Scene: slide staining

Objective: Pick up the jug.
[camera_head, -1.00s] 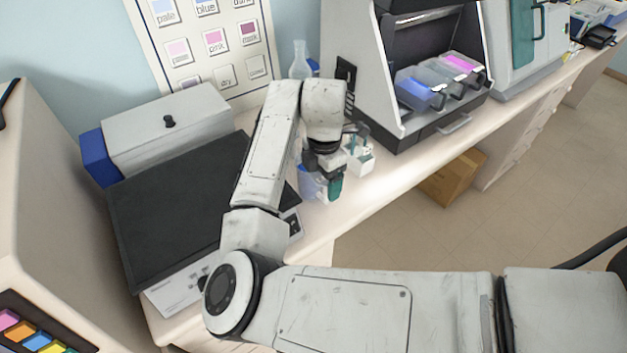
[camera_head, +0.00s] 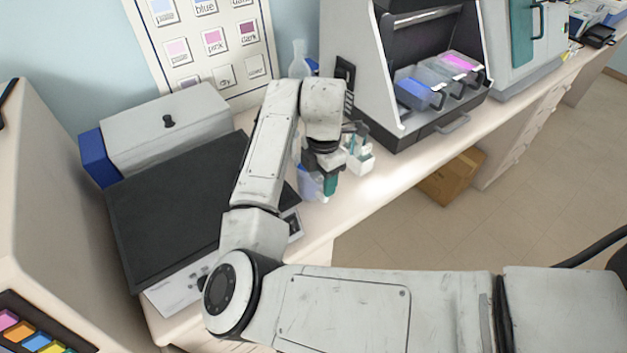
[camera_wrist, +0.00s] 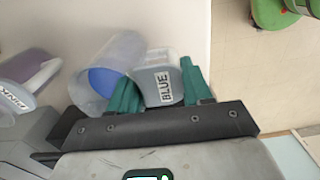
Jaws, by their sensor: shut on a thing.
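A translucent jug (camera_wrist: 108,68) with blue contents is in the wrist view, tilted in the picture, its open mouth toward the left. Its grip part, labelled BLUE (camera_wrist: 165,88), lies between the green fingers of my gripper (camera_wrist: 160,84), which is shut on it. In the head view the jug (camera_head: 309,181) shows as a bluish, clear shape at my gripper (camera_head: 325,176), close to the bench's front edge and partly hidden by the gripper. I cannot tell whether its base touches the bench.
A second jug labelled PINK (camera_wrist: 30,78) is at the left of the wrist view. In the head view, a white holder (camera_head: 360,158) stands just right of my gripper, and a dark-topped device (camera_head: 175,205) lies to the left. A staining cabinet (camera_head: 430,90) stands behind at right.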

